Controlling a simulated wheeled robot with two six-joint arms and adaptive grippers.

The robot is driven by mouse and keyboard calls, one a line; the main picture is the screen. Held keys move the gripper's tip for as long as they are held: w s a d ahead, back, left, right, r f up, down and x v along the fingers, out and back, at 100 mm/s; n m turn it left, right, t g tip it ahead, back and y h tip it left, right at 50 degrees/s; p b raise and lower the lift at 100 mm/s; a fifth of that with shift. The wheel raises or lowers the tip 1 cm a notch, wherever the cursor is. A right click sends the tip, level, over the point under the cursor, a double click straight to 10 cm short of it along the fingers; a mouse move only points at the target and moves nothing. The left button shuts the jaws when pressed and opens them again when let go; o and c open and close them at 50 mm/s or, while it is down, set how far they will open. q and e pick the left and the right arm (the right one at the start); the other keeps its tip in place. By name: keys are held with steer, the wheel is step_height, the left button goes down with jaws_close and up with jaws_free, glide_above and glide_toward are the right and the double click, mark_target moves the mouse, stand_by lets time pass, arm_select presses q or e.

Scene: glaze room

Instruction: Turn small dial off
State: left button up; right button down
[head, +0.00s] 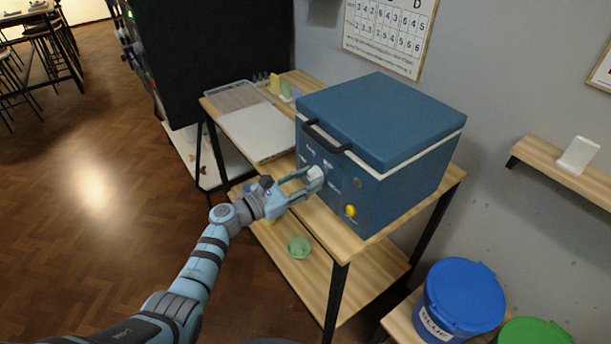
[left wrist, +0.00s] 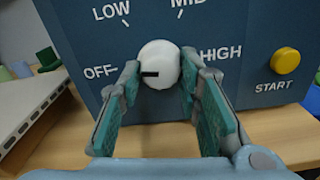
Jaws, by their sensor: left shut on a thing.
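The small dial (left wrist: 160,62) is a round white knob with a black pointer mark on the front of the blue kiln (head: 375,125). It also shows in the head view (head: 315,175). The labels OFF, LOW, MID and HIGH stand around it. The black mark points left, toward the OFF label (left wrist: 100,72). My left gripper (left wrist: 160,80) is shut on the dial, one finger on each side; it also shows in the head view (head: 305,182). My right gripper is not in view.
A yellow START button (left wrist: 285,61) sits right of the dial. The kiln's black lid handle (head: 327,138) is above. A white board (head: 258,131) lies left on the wooden table. A green bowl (head: 299,247) is on the lower shelf, and a blue bucket (head: 465,290) stands at lower right.

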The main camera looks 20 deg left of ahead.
arm_select(q)
steer(key=shift+w+r+n+p, duration=0.15)
steer(key=shift+r+n+p, duration=0.2)
steer(key=shift+n, duration=0.45)
steer(key=o, duration=1.1)
steer(key=shift+d, duration=0.1)
steer(key=shift+o, duration=0.2)
steer(key=shift+w+d+f, duration=0.1)
steer(key=shift+f, duration=0.2)
steer(key=v, duration=1.2)
